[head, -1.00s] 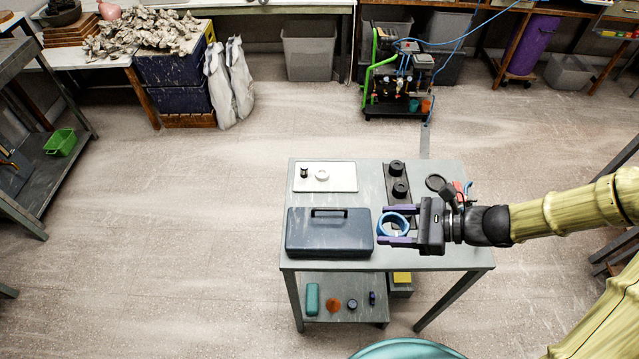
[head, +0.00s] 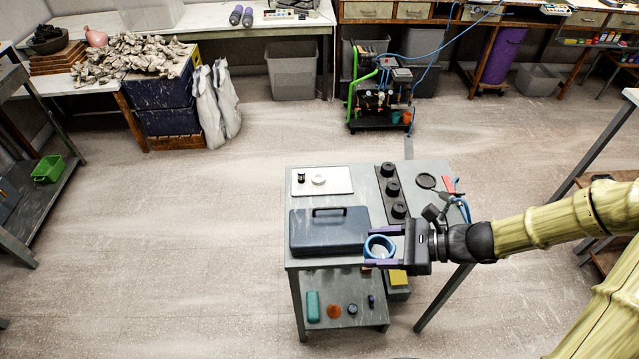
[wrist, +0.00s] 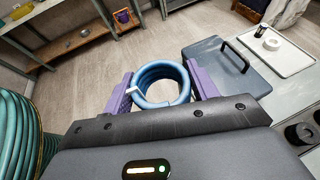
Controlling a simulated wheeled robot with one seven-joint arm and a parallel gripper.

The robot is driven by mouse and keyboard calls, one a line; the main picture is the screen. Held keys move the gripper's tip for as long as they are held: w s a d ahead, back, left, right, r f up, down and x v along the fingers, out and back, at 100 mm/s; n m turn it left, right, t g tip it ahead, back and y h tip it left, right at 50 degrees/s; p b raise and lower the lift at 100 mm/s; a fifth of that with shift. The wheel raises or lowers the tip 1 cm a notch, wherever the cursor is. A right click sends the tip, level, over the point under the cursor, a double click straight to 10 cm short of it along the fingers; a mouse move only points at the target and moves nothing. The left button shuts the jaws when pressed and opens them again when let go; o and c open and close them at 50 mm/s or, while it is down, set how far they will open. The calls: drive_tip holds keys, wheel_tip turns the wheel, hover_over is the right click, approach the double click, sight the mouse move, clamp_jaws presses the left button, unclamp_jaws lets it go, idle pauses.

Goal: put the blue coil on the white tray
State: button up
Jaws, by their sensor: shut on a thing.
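The blue coil (head: 379,247) is a ring of blue tubing held between the purple fingers of my gripper (head: 381,247). In the wrist view, the coil (wrist: 160,84) sits between both fingers, with a small white tag on its left side. My gripper is at the front right of the table, just right of the toolbox. The white tray (head: 336,181) lies flat at the table's back left, beyond the toolbox, and shows in the wrist view (wrist: 283,52). A small dark item (head: 301,178) and a white ring (head: 318,180) stand on it.
A dark blue-grey toolbox (head: 329,231) with a raised handle stands between my gripper and the tray. A black strip with several round dark pieces (head: 392,188) lies right of the tray. The tray's front and right part is bare.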

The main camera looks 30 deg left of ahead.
drive_tip(key=shift+w+d+f, duration=0.2)
drive_tip(key=shift+f, duration=0.3)
drive_tip(key=shift+d+f+m, duration=0.3)
drive_tip(key=shift+f, duration=0.35)
drive_tip(key=w+d+f+m+t+b, duration=0.2)
drive_tip(key=w+d+f+m+t, duration=0.25)
drive_tip(key=f, duration=0.25)
drive_tip(key=w+d+f+m+t+b, duration=0.3)
drive_tip(key=w+d+f+t, duration=0.15)
drive_tip(key=f, duration=0.25)
drive_tip(key=w+d+r+m+t+h+b, duration=0.2)
drive_tip(key=w+d+m+t+h, duration=0.2)
drive_tip(key=w+d+m+h, duration=0.2)
drive_tip(key=w+d+r+m+t+h+b, duration=0.2)
drive_tip(key=w+d+m+t+h, duration=0.2)
drive_tip(key=w+d+m+h, duration=0.2)
drive_tip(key=shift+w+d+r+m+h+b, duration=0.3)
drive_tip(key=shift+d+m+h+b, duration=0.1)
drive_tip(key=shift+d+m, duration=0.25)
drive_tip(key=shift+f, duration=0.1)
